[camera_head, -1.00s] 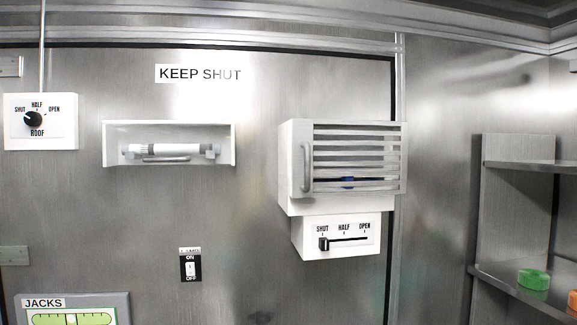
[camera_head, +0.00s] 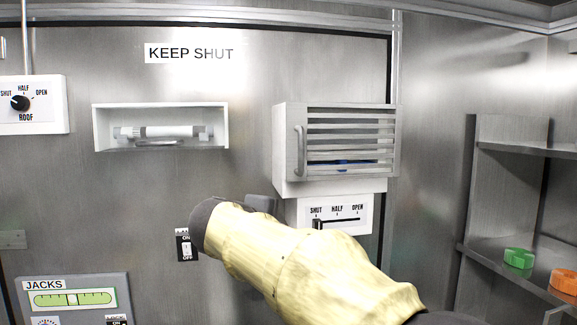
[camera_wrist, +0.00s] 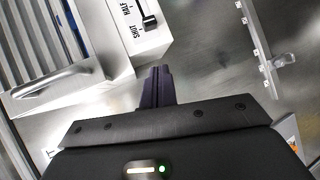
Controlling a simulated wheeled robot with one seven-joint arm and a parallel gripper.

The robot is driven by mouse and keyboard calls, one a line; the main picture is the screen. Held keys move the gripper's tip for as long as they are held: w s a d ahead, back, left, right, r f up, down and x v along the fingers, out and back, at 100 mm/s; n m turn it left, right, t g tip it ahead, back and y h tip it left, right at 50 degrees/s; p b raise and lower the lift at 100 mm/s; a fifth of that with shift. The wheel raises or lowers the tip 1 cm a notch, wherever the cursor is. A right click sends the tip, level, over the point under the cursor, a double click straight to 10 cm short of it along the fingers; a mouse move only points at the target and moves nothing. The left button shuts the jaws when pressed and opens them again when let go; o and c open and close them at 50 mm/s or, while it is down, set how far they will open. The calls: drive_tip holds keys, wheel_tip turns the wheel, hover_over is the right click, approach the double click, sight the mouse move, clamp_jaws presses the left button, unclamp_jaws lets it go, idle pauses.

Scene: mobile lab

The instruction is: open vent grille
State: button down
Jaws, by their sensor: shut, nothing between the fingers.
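The vent grille (camera_head: 350,140) is a white box with silvery horizontal slats and an upright bar handle on its left, high on the metal wall. Its slats and handle also show at the left of the wrist view (camera_wrist: 35,60). Below it, a slider panel (camera_head: 349,212) reads SHUT, HALF, OPEN. The black slider knob (camera_head: 317,224) stands at SHUT; it also shows in the wrist view (camera_wrist: 150,22). My gripper (camera_wrist: 159,70) is shut and empty, its fingers pointing towards the slider panel, apart from the knob. In the head view my arm hides the fingers.
A white recess with a tube (camera_head: 160,130) is left of the grille. An ON/OFF switch (camera_head: 185,247) sits below, beside my arm. A ROOF dial (camera_head: 20,102) is far left. Shelves (camera_head: 500,260) with green and orange items stand at right.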

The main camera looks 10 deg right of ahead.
sight(289, 149)
wheel_tip(289, 149, up, 15)
drive_tip(key=s+a+t+h, duration=0.1)
drive_tip(key=a+t+h, duration=0.1)
drive_tip(key=t+h, duration=0.1)
drive_tip(key=shift+s+r, duration=0.15)
drive_tip(key=shift+s, duration=0.25)
drive_tip(key=shift+p, duration=0.3)
drive_tip(key=p+x, duration=0.5)
drive_tip(key=x, duration=0.4)
drive_tip(key=shift+r, duration=0.1)
drive_tip(key=shift+w+d+p, duration=0.35)
drive_tip(key=shift+w+p, duration=0.05)
